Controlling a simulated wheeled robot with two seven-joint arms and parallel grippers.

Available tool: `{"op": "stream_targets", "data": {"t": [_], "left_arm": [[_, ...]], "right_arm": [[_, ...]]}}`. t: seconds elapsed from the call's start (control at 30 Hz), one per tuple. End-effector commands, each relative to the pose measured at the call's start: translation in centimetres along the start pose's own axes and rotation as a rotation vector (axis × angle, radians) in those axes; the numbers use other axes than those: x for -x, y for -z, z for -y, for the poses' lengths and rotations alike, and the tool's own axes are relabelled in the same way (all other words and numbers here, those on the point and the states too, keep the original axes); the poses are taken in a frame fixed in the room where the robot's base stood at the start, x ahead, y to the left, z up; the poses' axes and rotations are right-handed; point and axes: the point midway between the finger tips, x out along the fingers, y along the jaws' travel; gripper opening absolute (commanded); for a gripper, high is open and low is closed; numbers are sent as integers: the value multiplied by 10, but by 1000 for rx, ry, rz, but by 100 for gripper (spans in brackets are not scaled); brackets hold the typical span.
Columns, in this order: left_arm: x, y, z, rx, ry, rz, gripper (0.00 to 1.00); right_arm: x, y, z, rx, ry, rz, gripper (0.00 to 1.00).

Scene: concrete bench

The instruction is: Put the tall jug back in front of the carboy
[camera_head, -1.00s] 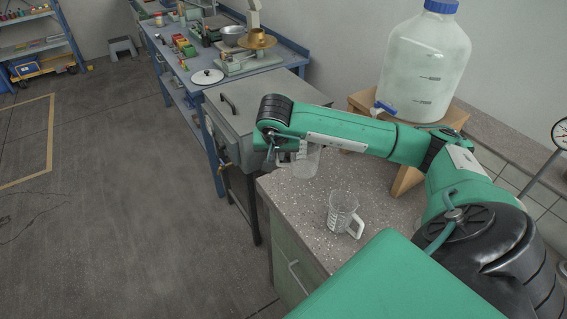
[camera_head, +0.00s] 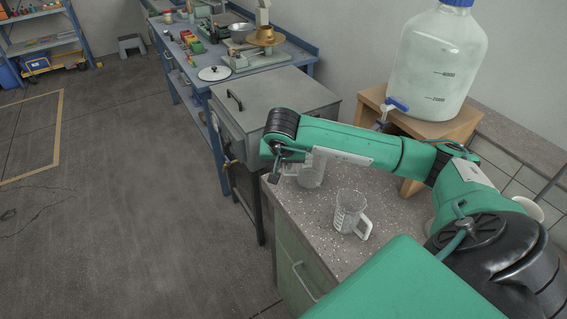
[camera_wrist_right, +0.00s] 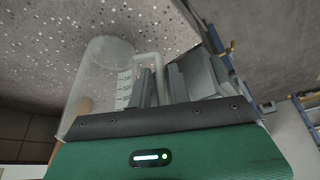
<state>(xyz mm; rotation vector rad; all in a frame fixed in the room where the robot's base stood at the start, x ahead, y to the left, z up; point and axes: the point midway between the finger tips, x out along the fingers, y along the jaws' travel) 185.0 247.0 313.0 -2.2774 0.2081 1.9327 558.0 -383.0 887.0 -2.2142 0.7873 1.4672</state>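The carboy (camera_head: 437,65), large and translucent with a blue cap and blue-handled tap (camera_head: 397,104), stands on a wooden stand (camera_head: 446,127) at the back right. The clear tall jug (camera_head: 313,174) is low over the bench's far left corner, partly hidden by my right arm. My right gripper (camera_head: 287,165) is at its handle. In the right wrist view the fingers (camera_wrist_right: 168,84) are at the handle of the jug (camera_wrist_right: 96,82), which appears gripped. I cannot tell whether the jug's base touches the bench. My left gripper is out of view.
A shorter clear measuring jug (camera_head: 349,212) stands on the speckled bench top (camera_head: 320,228), nearer me. A grey lidded box (camera_head: 275,100) lies beyond the bench's left edge. A blue workbench with scales (camera_head: 255,60) is farther back. Floor at left is open.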

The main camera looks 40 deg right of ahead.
Motion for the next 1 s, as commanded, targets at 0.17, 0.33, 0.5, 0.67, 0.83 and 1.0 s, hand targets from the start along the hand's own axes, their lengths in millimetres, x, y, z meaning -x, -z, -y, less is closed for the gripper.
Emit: {"op": "stream_targets", "data": {"t": [0.17, 0.33, 0.5, 0.67, 0.83, 1.0], "left_arm": [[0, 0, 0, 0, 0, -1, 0], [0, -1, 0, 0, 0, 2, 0], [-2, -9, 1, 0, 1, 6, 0], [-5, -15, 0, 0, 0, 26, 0], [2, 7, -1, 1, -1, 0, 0], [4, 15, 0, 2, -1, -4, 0]], "right_arm": [[0, 0, 0, 0, 0, 0, 32], [0, 0, 0, 0, 0, 0, 32], [7, 2, 0, 0, 2, -2, 32], [40, 2, 0, 0, 3, -4, 32], [79, 2, 1, 0, 5, -4, 32], [107, 2, 1, -1, 3, -1, 32]]}}
